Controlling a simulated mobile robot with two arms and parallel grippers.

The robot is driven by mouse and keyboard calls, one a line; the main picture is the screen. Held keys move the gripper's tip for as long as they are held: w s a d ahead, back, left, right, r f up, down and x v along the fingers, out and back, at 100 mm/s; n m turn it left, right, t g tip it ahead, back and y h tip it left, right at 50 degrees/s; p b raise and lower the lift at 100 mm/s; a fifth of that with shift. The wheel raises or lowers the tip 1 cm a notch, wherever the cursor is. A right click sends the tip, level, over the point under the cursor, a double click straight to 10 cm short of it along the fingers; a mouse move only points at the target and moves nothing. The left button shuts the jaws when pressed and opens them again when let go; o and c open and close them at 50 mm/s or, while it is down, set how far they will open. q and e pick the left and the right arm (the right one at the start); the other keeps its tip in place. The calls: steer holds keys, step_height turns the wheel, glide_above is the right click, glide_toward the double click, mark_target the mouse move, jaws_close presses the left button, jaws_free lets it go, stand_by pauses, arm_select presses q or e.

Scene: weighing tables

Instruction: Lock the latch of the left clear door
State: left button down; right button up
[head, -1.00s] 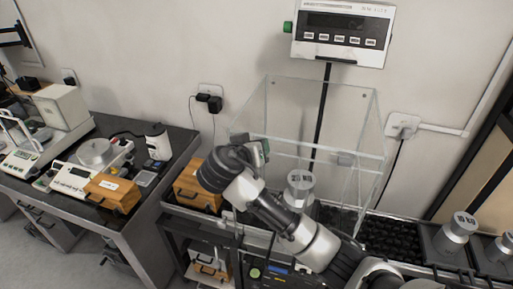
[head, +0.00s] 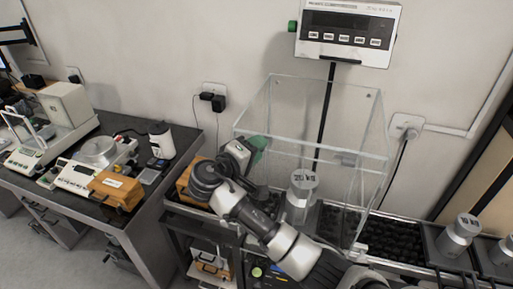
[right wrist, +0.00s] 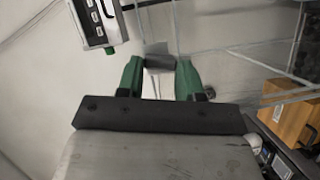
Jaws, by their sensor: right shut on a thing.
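The clear case stands on the bench in the head view, and its left clear door (head: 254,108) is the see-through panel on its left side. My right gripper (head: 258,146) is at this door, its green fingers at the panel's lower part. In the right wrist view the green fingers of my right gripper (right wrist: 160,75) are shut on a small grey block, which looks like the latch (right wrist: 159,62). In the head view my gripper hides the latch, so its locked or unlocked position cannot be told. My left gripper is not in view.
A 20 kg metal weight (head: 302,190) stands inside the case. A display (head: 347,32) hangs above it. A wooden box (head: 186,186) is close to my right wrist on the left. More weights (head: 459,236) stand at the right. The left table (head: 150,193) holds small scales.

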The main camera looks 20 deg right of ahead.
steer(key=shift+f+n+t+h, duration=0.15)
steer(key=shift+n+t+h, duration=0.25)
steer(key=shift+n, duration=0.9)
steer(key=o, duration=0.9)
steer(key=shift+o, duration=0.2)
steer(key=shift+a, duration=0.1)
steer(key=b+v, duration=0.5)
steer(key=v, duration=0.5)
steer(key=shift+a, duration=0.4)
steer(key=shift+s+f, duration=0.1)
